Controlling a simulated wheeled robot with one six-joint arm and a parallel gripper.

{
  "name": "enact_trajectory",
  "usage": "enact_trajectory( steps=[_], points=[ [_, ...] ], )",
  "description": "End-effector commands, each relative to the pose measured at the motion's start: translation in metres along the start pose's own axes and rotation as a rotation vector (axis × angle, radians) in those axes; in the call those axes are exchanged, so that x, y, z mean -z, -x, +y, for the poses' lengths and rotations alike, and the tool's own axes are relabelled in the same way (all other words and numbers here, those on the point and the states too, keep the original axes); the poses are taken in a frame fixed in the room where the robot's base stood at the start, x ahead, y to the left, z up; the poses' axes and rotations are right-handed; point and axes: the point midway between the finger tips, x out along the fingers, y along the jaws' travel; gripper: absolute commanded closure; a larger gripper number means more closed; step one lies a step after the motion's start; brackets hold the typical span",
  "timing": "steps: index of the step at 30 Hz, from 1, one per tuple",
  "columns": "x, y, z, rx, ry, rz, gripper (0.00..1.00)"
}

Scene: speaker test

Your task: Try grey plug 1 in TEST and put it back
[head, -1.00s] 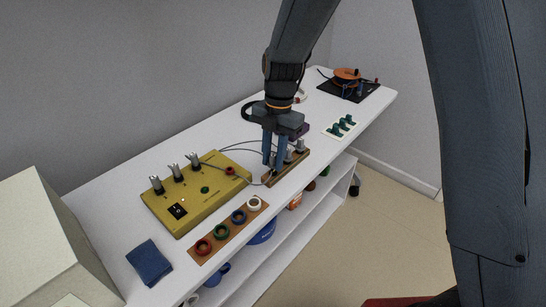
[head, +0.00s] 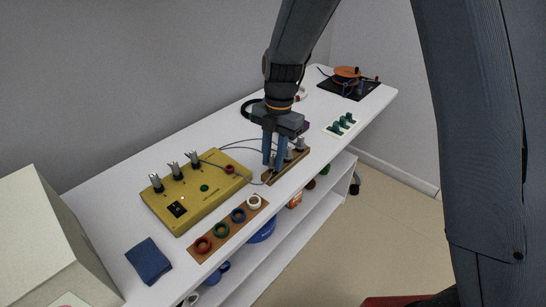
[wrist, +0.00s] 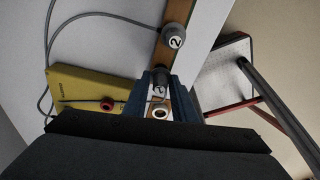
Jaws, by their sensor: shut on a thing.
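My gripper (head: 270,162) is shut on a grey plug (wrist: 160,79) at the near end of the wooden plug rack (head: 272,180). The fingers hide most of this plug, and its mark is hard to read. I cannot tell whether it still sits in its hole. A grey plug marked 2 (wrist: 174,37) stands farther along the rack; more grey plugs (head: 299,144) show beside the gripper. The yellow tester box (head: 190,196) lies left of the rack, with a red socket (head: 230,169) at its corner. This red socket also shows in the wrist view (wrist: 107,104). Thin grey cables run behind the gripper.
A wooden board (head: 213,249) with red, green, blue and white rings lies in front of the box. A blue cloth (head: 149,261) is at the near left. Green plugs (head: 343,122) on a white strip and a black mat (head: 349,88) with an orange reel are farther back.

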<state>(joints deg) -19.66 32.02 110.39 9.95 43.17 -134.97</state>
Motion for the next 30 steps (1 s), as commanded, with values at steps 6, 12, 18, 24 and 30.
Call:
enact_trajectory(
  steps=[6, 12, 18, 24, 30],
  points=[
    [-0.0004, -0.0046, -0.0003, 0.001, 0.0, 0.001, 1.0],
    [-0.0008, -0.0078, -0.0004, 0.001, 0.0, 0.001, 1.0],
    [-0.0008, -0.0078, -0.0004, 0.001, 0.0, 0.001, 0.54],
    [-0.0009, -0.0076, -0.0003, 0.001, 0.0, 0.001, 0.54],
    [-0.0004, -0.0039, -0.0002, 0.0, 0.0, 0.0, 0.54]
  ],
)
